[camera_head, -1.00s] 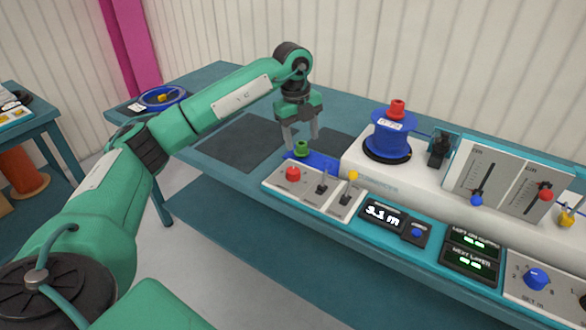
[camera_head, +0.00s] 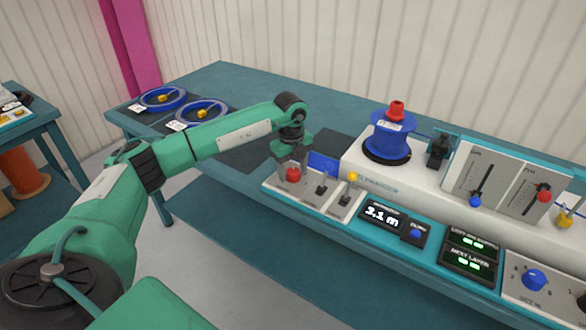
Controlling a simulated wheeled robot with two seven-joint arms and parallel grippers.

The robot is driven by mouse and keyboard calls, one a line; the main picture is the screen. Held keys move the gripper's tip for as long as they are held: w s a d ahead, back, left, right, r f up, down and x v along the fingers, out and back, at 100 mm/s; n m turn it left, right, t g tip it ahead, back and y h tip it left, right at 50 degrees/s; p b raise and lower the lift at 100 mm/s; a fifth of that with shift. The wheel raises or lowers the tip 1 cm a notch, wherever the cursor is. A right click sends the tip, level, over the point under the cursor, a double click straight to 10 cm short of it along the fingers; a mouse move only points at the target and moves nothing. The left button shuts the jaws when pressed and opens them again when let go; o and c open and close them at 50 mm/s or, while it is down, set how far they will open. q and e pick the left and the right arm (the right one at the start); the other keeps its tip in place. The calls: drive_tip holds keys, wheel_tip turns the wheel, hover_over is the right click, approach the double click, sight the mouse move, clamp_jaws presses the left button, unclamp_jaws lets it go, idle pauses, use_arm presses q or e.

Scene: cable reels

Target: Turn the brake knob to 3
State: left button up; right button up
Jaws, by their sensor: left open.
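No knob carries a brake label that I can read. A blue knob (camera_head: 534,280) with small marks around it sits on a panel at the lower right. A red knob (camera_head: 293,175) sits on the grey control panel at the left end of the bench. My left gripper (camera_head: 291,170) points down with its fingers open, one at each side of the red knob in the picture. I cannot tell whether they touch it. A blue block (camera_head: 323,163) shows behind the gripper; the green piece at it is hidden now. My right gripper is not in view.
A display (camera_head: 381,214) reads 3.1 m. A blue reel (camera_head: 390,140) with a red top stands on the white housing (camera_head: 375,185). Blue coils (camera_head: 201,113) lie on the table's left.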

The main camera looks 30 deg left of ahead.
use_arm(q)
drive_tip(key=shift+f, duration=0.3)
drive_tip(key=c, duration=1)
